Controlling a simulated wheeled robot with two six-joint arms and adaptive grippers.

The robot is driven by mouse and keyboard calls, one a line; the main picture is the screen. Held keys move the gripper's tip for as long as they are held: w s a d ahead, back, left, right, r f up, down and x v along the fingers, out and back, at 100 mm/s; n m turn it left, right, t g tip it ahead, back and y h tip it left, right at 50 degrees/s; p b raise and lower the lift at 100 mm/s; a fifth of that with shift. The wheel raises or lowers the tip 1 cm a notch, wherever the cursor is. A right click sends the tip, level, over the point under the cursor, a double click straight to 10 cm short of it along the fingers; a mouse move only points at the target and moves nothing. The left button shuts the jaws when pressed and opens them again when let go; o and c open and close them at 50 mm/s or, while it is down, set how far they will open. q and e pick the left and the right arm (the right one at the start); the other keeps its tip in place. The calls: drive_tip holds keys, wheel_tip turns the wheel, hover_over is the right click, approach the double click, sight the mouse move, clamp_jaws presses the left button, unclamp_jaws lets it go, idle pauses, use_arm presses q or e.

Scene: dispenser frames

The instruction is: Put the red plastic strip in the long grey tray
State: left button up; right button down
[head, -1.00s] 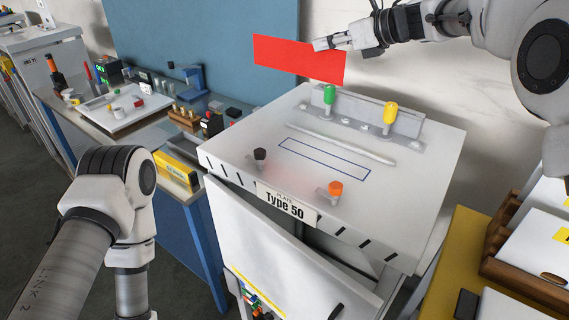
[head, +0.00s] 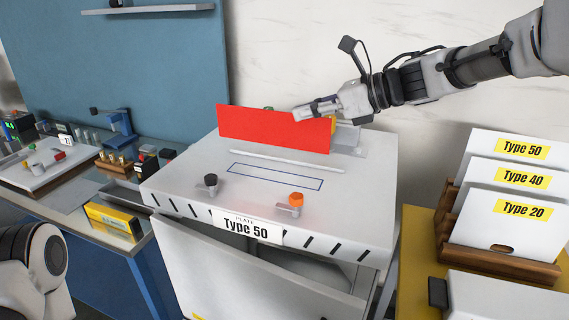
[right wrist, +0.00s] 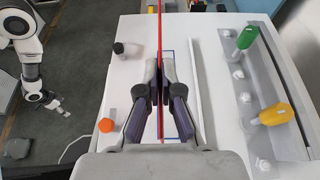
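The red plastic strip (head: 272,130) is upright on its long edge above the white Type 50 plate fixture (head: 190,160). My right gripper (head: 300,113) is shut on the strip's upper right part. In the right wrist view, the strip (right wrist: 160,28) shows edge-on as a thin red line between the fingers (right wrist: 159,72), over the blue outlined rectangle. A grey tray-like shape (head: 124,192) lies on the left bench, partly hidden by a yellow box; I cannot tell if it is the long grey tray. My left gripper (right wrist: 54,102) shows small in the right wrist view, its opening unclear.
The fixture carries a black knob (head: 210,180), an orange knob (head: 296,199) and, at its back, green (right wrist: 247,37) and yellow (right wrist: 275,114) handles. The yellow box (head: 113,222) stands at the bench edge. A rack of white Type plates (head: 510,225) stands right.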

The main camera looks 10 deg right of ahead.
drive_tip(key=f, duration=0.4)
drive_tip(key=f+p, duration=0.1)
drive_tip(key=f, duration=0.3)
drive_tip(key=shift+w+d, duration=0.2)
drive_tip(key=shift+f, duration=0.25)
drive_tip(key=c, duration=1.3)
unclamp_jaws()
drive_tip(key=shift+r, duration=0.1)
